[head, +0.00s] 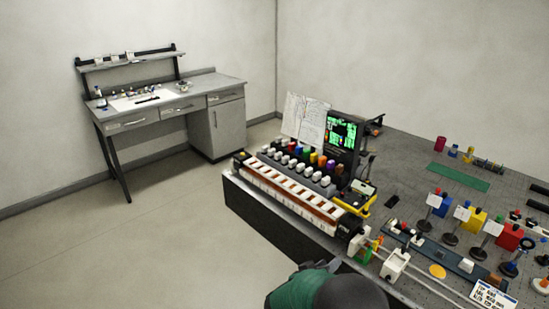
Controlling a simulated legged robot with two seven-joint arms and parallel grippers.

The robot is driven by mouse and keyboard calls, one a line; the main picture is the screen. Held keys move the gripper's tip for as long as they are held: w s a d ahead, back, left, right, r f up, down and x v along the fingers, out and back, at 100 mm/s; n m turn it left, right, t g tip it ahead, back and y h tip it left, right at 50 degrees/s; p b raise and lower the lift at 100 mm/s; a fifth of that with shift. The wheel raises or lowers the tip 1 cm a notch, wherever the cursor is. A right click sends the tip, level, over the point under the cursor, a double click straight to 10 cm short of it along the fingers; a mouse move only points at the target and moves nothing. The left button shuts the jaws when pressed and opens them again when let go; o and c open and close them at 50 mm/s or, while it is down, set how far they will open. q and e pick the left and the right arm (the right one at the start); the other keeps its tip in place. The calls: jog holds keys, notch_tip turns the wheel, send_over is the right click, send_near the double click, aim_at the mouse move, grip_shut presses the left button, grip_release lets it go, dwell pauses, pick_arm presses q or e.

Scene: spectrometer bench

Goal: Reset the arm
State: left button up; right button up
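My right arm comes in at the bottom edge of the head view, showing rounded green and dark grey parts. Only a small part of my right gripper (320,266) shows just past them, in front of the bench's near edge. Its fingers are too small and hidden to tell open from shut. My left gripper is not in view. The spectrometer bench (262,222) fills the right side. On it stands a long instrument (290,196) with a row of white knobs and coloured caps, and a dark screen (343,137) with green readouts.
An open notebook (305,117) stands behind the instrument. Blue, yellow and red blocks, holders and a white label card (492,296) crowd the bench's right part. A green strip (458,177) lies farther back. A grey desk (165,108) stands against the far wall. The floor between is clear.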

jog(key=s+d+g+y, duration=0.1)
jog(key=s+g+y, duration=0.6)
jog(key=s, duration=2)
jog(key=shift+s+f+g+y, duration=0.4)
jog(key=shift+f+y, duration=0.05)
jog(key=shift+y, duration=0.75)
jog(key=shift+d, duration=0.3)
jog(key=shift+a, duration=0.15)
